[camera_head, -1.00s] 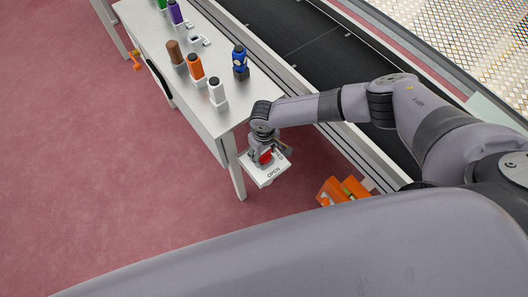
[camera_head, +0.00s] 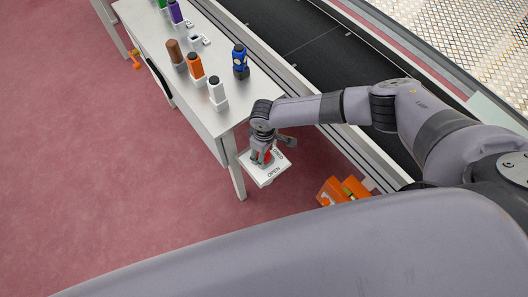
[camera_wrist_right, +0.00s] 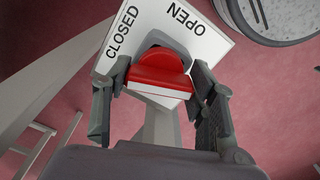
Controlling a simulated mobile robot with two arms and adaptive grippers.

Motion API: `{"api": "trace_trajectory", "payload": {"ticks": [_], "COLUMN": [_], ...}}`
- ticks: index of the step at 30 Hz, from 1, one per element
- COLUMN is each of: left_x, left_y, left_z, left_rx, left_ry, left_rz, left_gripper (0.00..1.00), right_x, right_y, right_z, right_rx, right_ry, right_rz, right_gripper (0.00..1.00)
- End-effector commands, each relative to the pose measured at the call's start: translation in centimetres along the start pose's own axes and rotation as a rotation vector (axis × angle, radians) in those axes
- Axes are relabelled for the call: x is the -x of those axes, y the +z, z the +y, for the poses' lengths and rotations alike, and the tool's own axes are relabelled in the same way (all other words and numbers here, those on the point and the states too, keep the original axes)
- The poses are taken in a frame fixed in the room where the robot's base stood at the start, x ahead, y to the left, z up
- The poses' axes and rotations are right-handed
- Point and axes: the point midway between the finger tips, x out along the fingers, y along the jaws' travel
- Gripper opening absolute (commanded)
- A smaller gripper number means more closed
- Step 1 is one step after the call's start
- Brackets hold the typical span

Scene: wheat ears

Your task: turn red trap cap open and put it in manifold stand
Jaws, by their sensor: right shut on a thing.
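The red trap cap (camera_wrist_right: 160,72) sits at a white plate (camera_wrist_right: 205,50) marked OPEN and CLOSED. My right gripper (camera_wrist_right: 158,78) is shut on the red cap, with one finger on each side of it. In the head view, my right gripper (camera_head: 264,158) is over the white plate (camera_head: 262,174), just off the near end of the table, and mostly covers the red cap (camera_head: 268,157). I cannot tell which thing is the manifold stand. My left gripper is not in view.
A white table (camera_head: 205,121) holds several coloured bottles, including an orange one (camera_head: 196,68), a white one (camera_head: 217,92) and a blue one (camera_head: 240,60). A dark conveyor (camera_head: 325,55) runs alongside. An orange box (camera_head: 331,190) is right of the plate. Red floor lies open at left.

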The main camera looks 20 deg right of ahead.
Motion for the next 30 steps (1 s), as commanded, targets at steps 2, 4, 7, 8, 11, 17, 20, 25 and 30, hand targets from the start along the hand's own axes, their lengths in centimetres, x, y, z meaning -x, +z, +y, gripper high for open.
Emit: {"api": "trace_trajectory", "payload": {"ticks": [2,4,7,8,11,17,20,25,30], "left_x": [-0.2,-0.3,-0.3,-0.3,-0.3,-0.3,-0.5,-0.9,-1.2], "left_y": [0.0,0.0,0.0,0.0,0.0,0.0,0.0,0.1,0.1], "left_z": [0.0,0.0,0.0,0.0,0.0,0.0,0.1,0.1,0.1], "left_rx": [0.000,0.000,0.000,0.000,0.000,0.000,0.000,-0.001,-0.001], "left_ry": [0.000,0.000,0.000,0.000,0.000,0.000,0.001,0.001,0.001], "left_rz": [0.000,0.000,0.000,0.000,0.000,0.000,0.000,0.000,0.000], "left_gripper": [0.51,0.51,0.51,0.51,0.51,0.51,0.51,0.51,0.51], "right_x": [-0.1,-0.1,-0.1,0.0,0.0,0.0,-0.1,-0.1,-0.1], "right_y": [0.1,0.1,0.1,0.1,0.1,0.1,0.1,0.0,0.0], "right_z": [0.1,0.2,0.2,0.2,0.2,0.2,0.2,0.1,0.1], "right_rx": [0.096,0.170,0.237,0.247,0.257,0.258,0.315,0.535,0.752], "right_ry": [0.002,0.003,0.004,0.004,0.004,0.003,0.003,0.001,0.002], "right_rz": [-0.001,-0.001,-0.002,-0.002,-0.002,-0.002,-0.001,0.000,-0.001], "right_gripper": [0.07,0.07,0.07,0.07,0.07,0.07,0.07,0.07,0.07]}}
